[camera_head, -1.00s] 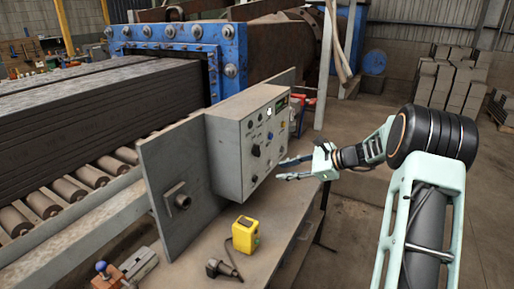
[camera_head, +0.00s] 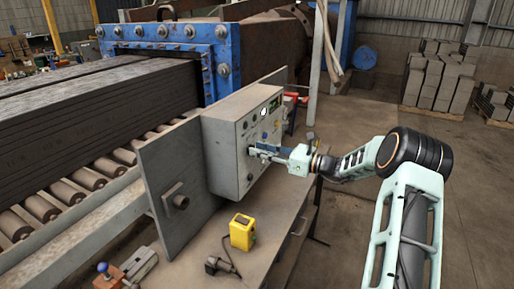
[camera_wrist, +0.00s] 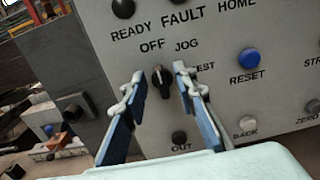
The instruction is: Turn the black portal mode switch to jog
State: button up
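The black mode switch (camera_wrist: 161,82) is a knob on the grey control box face in the wrist view. OFF and JOG are printed above it, and a partly covered label ending in EST is to its right. A light mark near the knob's top lies close to upright; its exact setting is hard to tell. My gripper (camera_wrist: 157,78) is open, with one fingertip on each side of the knob. I cannot tell whether they touch it. In the head view my gripper (camera_head: 258,152) is at the control box (camera_head: 225,158) and hides the switch.
A blue RESET button (camera_wrist: 249,58) is right of the switch, a black button (camera_wrist: 179,137) marked OUT below it. A BACK button (camera_wrist: 248,122) is lower right. A yellow device (camera_head: 243,232) stands on the bench. Floor right of the bench is open.

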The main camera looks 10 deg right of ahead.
jog(key=shift+w+a, duration=0.4)
jog(key=shift+a, duration=0.2)
grip_shut()
jog(key=shift+m+p, duration=0.3)
jog(key=shift+p, duration=0.05)
jog(key=shift+w+d+f+m+p, duration=0.15)
jog(key=shift+m+p, duration=1.1)
jog(key=shift+m, duration=0.8)
jog(key=shift+w+d+f+m+p, duration=0.15)
jog(key=shift+m+p, duration=1.05)
jog(key=shift+m, duration=0.85)
